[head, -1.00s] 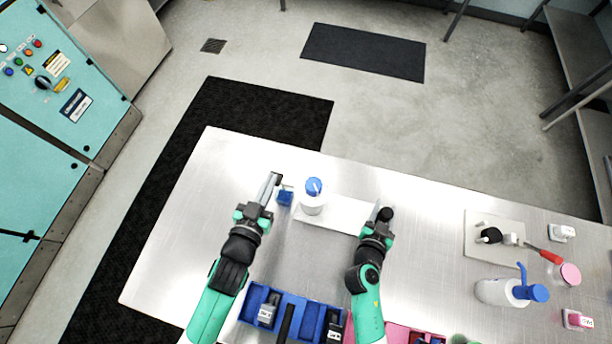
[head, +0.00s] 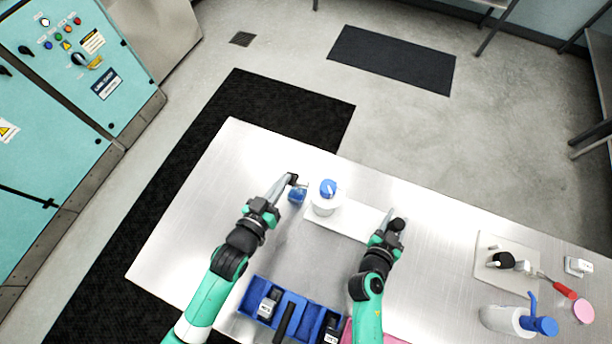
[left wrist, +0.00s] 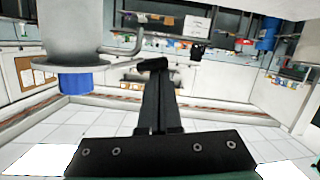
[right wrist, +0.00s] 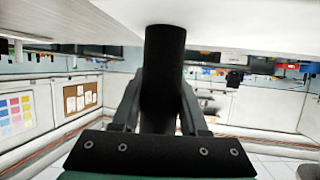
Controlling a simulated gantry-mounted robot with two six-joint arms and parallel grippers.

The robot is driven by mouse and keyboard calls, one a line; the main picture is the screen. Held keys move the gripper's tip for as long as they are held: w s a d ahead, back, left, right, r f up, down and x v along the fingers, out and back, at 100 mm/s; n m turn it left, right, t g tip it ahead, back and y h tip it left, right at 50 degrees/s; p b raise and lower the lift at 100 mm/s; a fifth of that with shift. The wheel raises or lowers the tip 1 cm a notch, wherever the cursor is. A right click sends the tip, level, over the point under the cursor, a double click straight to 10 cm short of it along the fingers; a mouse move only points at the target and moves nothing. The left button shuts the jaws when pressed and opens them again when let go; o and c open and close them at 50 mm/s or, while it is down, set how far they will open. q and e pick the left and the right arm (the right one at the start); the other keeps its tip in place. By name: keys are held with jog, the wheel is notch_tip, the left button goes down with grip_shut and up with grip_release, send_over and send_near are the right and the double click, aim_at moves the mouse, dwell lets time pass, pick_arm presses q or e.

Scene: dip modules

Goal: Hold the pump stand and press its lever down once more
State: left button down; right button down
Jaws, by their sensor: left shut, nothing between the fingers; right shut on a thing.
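The pump stand is a white base plate (head: 345,224) with a white cylinder topped by a blue cap (head: 328,188). A black post (right wrist: 165,70) rises from its right end. My right gripper (head: 394,222) is shut on this post. My left gripper (head: 292,180) is shut and empty, just left of the pump.
A blue compartment tray (head: 291,313) holds several items at the front. To the right lie a pale board (head: 493,252), a red-handled tool (head: 564,289) and a white bottle with a blue pump top (head: 502,319). The table's left part is clear.

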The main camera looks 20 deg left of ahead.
pick_arm(q)
jog(key=shift+s+f, duration=0.1)
jog(key=shift+f, duration=0.1)
jog(key=s+a+r, duration=0.2)
jog(key=s+r, duration=0.4)
jog(key=s, duration=0.3)
jog(key=shift+s+r, duration=0.25)
jog(key=shift+s, duration=0.05)
dwell(0.3)
pick_arm(e)
jog(key=shift+c, duration=1.7)
grip_release()
pick_arm(q)
notch_tip(320, 180, up, 6)
jog(key=p, duration=0.6)
pick_arm(e)
notch_tip(320, 180, up, 8)
jog(key=shift+f, duration=0.25)
